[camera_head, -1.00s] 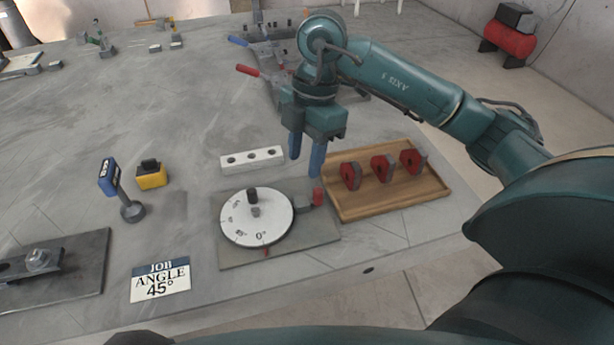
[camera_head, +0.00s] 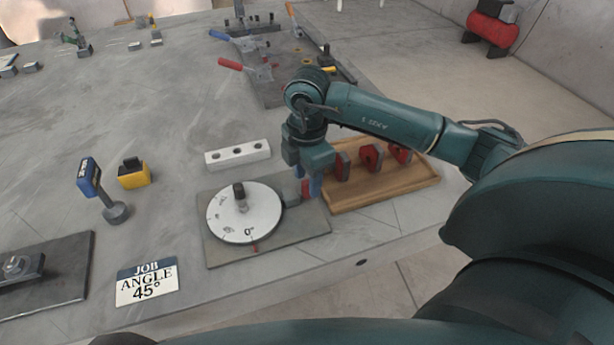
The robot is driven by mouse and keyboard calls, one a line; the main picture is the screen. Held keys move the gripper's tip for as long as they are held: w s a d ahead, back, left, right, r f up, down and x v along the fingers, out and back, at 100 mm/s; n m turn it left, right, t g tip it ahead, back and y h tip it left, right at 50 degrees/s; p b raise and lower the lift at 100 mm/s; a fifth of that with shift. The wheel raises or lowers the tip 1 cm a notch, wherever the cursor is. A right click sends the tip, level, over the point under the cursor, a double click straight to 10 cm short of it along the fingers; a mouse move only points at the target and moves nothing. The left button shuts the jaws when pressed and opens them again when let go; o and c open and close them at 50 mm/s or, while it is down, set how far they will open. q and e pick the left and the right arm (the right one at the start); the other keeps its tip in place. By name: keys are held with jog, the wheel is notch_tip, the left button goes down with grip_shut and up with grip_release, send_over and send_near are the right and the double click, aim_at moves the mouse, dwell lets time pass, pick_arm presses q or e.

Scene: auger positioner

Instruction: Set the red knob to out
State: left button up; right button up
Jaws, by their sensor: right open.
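The red knob (camera_head: 305,189) sits at the right side of the dial positioner, on a dark block beside the dial, and is partly hidden by my gripper. The white dial (camera_head: 262,222) has a dark upright peg (camera_head: 238,190) and shows 0° at its front, near a red mark (camera_head: 254,248) on the grey base plate (camera_head: 222,252). My right gripper (camera_head: 308,183) points down with its blue fingers right at the red knob. It is open. One finger shows just right of the knob; I cannot tell whether they touch. My left gripper is out of view.
A wooden tray (camera_head: 385,199) with red-and-grey clamps stands just right of the gripper. A white block with holes (camera_head: 238,154) lies behind the dial. A job card reading 45° (camera_head: 147,282) lies front left. A yellow block (camera_head: 134,177) and a blue-headed stand (camera_head: 88,178) are left.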

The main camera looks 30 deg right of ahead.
jog(key=shift+f, duration=0.25)
grip_shut()
dwell(0.3)
